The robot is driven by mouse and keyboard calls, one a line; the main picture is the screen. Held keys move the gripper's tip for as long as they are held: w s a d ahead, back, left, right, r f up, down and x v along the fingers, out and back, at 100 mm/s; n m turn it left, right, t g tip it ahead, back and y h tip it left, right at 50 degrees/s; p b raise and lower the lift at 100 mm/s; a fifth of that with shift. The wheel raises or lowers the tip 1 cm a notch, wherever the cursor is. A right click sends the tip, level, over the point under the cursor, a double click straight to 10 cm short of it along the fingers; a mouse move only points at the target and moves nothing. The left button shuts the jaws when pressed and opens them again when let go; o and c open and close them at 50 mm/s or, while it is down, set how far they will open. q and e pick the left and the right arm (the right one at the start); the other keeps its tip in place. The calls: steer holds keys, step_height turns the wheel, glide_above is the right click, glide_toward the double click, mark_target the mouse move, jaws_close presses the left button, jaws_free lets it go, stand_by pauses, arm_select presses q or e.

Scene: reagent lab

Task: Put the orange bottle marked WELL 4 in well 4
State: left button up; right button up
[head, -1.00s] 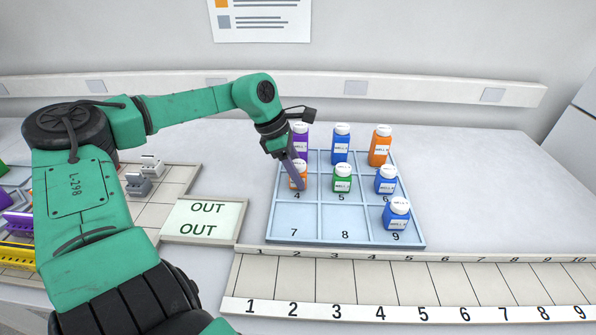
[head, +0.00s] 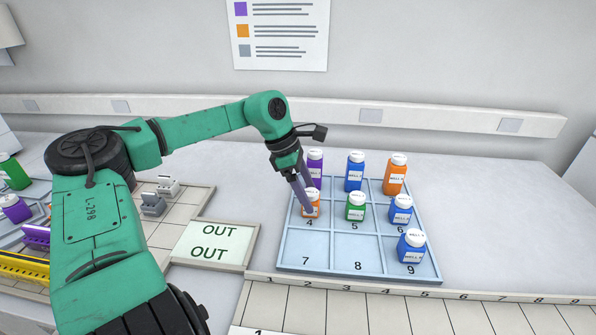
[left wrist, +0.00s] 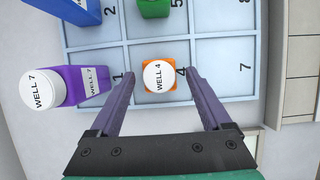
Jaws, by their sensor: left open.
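The orange bottle marked WELL 4 (head: 311,205) stands upright in well 4 of the pale blue rack (head: 330,272). In the left wrist view its white cap (left wrist: 159,75) reads WELL 4, with the printed 4 beside it. My left gripper (head: 304,205) is open at the bottle; in the wrist view its two purple fingers (left wrist: 163,98) lie apart, one on each side, with gaps between them and the bottle. In the head view the fingers partly cover the bottle. My right gripper is not in view.
A purple bottle (head: 315,164) marked WELL 7 in the wrist view stands just behind, in well 1. Blue (head: 355,172), green (head: 355,207) and orange (head: 395,175) bottles fill nearby wells. Wells 7 and 8 are empty. An OUT tray (head: 212,243) lies left of the rack.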

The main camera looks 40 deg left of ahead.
arm_select(q)
steer(key=v, duration=0.9)
steer(key=shift+r+b, duration=0.15)
steer(key=shift+b, duration=0.15)
steer(key=shift+s, duration=0.1)
